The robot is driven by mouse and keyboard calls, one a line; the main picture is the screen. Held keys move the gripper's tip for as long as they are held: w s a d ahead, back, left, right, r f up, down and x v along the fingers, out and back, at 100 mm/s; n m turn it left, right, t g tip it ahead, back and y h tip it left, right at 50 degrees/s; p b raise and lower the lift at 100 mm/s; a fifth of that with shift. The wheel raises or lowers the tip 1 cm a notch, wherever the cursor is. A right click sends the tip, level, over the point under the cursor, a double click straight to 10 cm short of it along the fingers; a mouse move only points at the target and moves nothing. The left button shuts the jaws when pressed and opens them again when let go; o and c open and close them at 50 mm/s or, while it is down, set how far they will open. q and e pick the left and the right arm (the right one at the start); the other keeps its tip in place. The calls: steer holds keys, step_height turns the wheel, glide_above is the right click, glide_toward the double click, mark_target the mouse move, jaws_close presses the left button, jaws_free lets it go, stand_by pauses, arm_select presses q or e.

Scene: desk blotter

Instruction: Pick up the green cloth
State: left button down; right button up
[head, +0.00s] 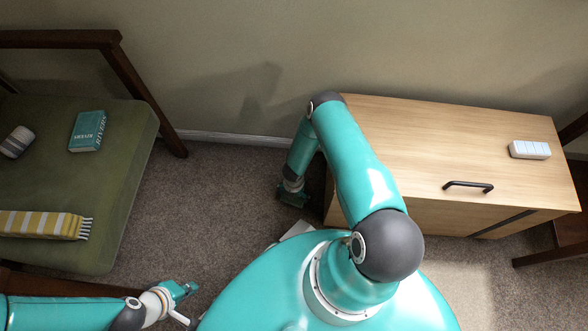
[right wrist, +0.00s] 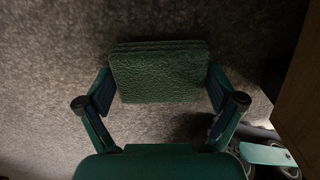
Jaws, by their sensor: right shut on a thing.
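The green cloth (right wrist: 158,72) is a folded, textured pad in the middle of the right wrist view. My right gripper (right wrist: 159,90) is shut on it, with one finger against its left side and one against its right. In the head view my right gripper (head: 292,194) points down low beside the wooden cabinet, and the cloth is hard to make out there. I cannot tell whether the cloth touches the carpet. My left gripper (head: 181,291) is at the lower left, away from the cloth, and its opening is unclear.
A wooden cabinet (head: 440,140) with a black handle (head: 468,186) and a white box (head: 530,149) on top stands right. A green-seated chair (head: 60,175) at left holds a teal book (head: 87,131), a striped cloth (head: 42,224) and a grey roll (head: 17,142). Carpet (head: 215,210) lies clear between.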

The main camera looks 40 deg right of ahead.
step_height(320, 180, up, 18)
steer(key=p, duration=0.6)
